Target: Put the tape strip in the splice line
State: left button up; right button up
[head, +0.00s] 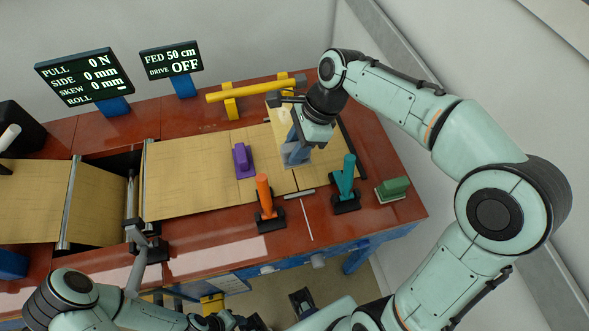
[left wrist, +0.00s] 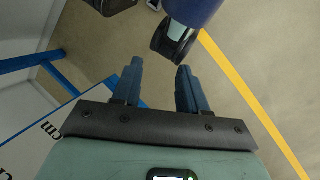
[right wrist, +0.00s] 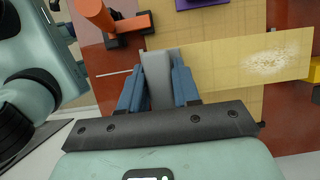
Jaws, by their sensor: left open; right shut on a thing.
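The tape strip (head: 279,116) is a pale, flat strip over the tan sheet at the right part of the table. It also shows in the right wrist view (right wrist: 270,62), with a whitish speckled patch. My right gripper (head: 297,152) is shut on a grey piece (right wrist: 158,75) at the strip's end, which looks like its tab. I cannot tell if the strip touches the sheet. The splice line (head: 293,182) is a seam across the sheet, partly hidden by the right gripper and strip. My left gripper (left wrist: 155,85) is open and empty, low over the floor.
An orange-handled clamp (head: 265,195) and a teal-handled clamp (head: 347,178) stand at the front edge. A purple block (head: 243,160) lies on the sheet. A green block (head: 392,188) sits at right. A yellow bar (head: 255,90) is behind. Displays (head: 84,76) stand back left.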

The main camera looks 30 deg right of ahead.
notch_tip(320, 180, down, 10)
jog(key=shift+w+r+b, duration=0.1)
jog(key=shift+w+b, duration=0.05)
jog(key=shift+b, duration=0.5)
jog(key=o, duration=1.1)
jog(key=shift+f, duration=0.2)
jog(key=shift+c, duration=0.2)
jog(key=shift+d+r, duration=0.15)
jog(key=shift+r, duration=0.4)
jog(key=p+v, duration=0.2)
jog(key=v, duration=0.9)
